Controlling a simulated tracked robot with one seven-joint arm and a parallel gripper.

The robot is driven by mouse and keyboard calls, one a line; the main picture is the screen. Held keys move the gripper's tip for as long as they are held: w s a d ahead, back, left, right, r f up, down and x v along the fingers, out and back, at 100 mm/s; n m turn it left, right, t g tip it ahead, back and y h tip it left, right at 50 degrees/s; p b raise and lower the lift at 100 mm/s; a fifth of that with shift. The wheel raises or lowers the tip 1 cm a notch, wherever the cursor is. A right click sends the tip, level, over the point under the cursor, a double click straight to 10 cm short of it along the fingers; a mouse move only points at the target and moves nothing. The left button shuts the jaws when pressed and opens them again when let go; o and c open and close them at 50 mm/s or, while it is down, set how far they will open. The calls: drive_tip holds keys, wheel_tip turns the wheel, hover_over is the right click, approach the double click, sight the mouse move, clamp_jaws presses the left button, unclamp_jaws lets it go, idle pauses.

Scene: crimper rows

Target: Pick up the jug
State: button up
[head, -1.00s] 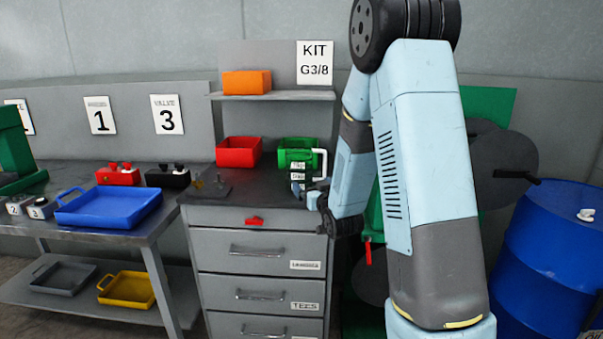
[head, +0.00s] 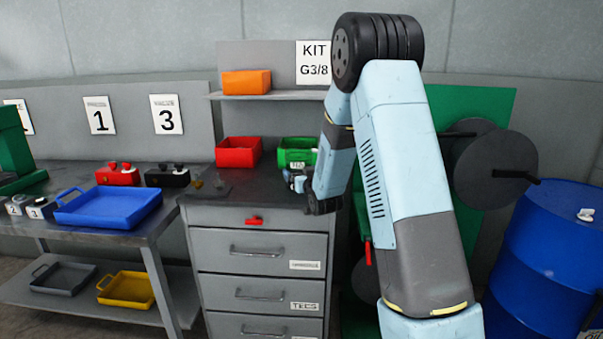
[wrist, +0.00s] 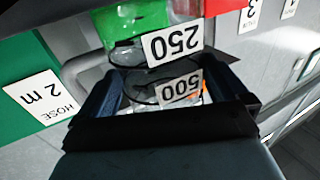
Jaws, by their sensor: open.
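In the head view only a small labelled part of the jug (head: 297,164) shows, in front of the green bin (head: 296,145) on the dark cabinet top. The rest is hidden by my gripper (head: 296,182) and forearm. In the wrist view my gripper (wrist: 166,88) is open. Its blue-padded fingers are on either side of the jug's labelled part. I cannot tell whether they touch it. A pale handle-like bar shows at the left.
A red bin (head: 238,152) stands left of the green bin. The shelf above (head: 310,95) holds an orange bin (head: 246,82). The left table carries a blue tray (head: 108,207). A blue barrel (head: 545,255) stands at the right.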

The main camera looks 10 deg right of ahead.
sight(306, 148)
drive_tip(key=shift+w, duration=0.1)
drive_tip(key=shift+c, duration=0.2)
drive_tip(key=c, duration=0.7)
drive_tip(key=shift+c, duration=0.2)
drive_tip(key=shift+r, duration=0.6)
drive_tip(key=s+r, duration=0.1)
drive_tip(key=r, duration=0.1)
drive_tip(key=s+d+r, duration=0.1)
drive_tip(key=s+r, duration=0.1)
drive_tip(key=r, duration=0.1)
drive_tip(key=s+r, duration=0.1)
drive_tip(key=r, duration=0.2)
drive_tip(key=shift+s+d, duration=0.25)
drive_tip(key=shift+s, duration=0.15)
drive_tip(key=s+d+r, duration=0.2)
drive_tip(key=s+r, duration=0.1)
drive_tip(key=s, duration=0.5)
drive_tip(key=shift+s+d+r, duration=0.3)
drive_tip(key=shift+s+r, duration=0.05)
drive_tip(key=shift+r, duration=0.05)
